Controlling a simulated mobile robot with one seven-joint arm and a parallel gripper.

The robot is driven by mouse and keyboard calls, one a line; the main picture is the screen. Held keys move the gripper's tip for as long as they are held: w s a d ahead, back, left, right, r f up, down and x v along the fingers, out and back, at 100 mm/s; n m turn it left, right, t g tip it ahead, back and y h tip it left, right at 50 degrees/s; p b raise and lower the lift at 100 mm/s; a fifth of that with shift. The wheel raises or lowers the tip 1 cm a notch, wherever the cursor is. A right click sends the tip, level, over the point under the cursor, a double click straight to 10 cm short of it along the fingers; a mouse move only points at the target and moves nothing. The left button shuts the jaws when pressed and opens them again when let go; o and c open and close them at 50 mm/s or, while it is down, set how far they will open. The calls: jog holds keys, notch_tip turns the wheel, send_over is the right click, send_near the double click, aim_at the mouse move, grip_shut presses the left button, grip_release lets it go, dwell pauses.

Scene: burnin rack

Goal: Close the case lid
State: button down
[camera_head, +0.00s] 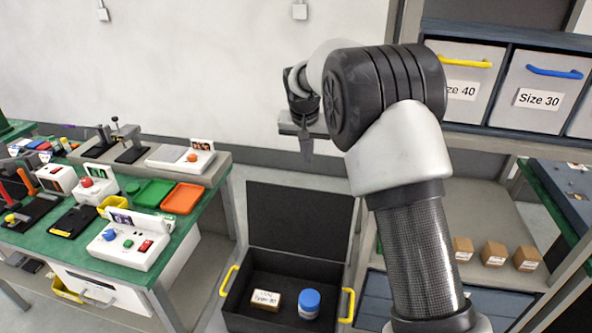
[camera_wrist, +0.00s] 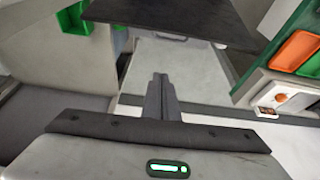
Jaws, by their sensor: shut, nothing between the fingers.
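The black case (camera_head: 262,325) stands on the floor with its lid (camera_head: 298,220) open, standing upright at the back edge. The case has yellow handles on its left and right sides. Inside are a small brown box (camera_head: 265,300) with a label and a blue-topped container (camera_head: 309,302). My gripper (camera_head: 306,152) is shut and empty, pointing down above and behind the lid in the head view. In the wrist view my gripper (camera_wrist: 161,80) has its fingers together. A dark panel (camera_wrist: 180,20) beyond them looks like the lid, apart from the fingertips.
A green-topped workbench (camera_head: 140,268) with several devices and trays stands to the left. A shelf rack with bins (camera_head: 540,85) and several small boxes (camera_head: 494,254) stands to the right. Grey floor lies between workbench and case.

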notch_tip(320, 180, down, 10)
jog(key=shift+a, duration=0.35)
dwell(0.4)
dwell(0.4)
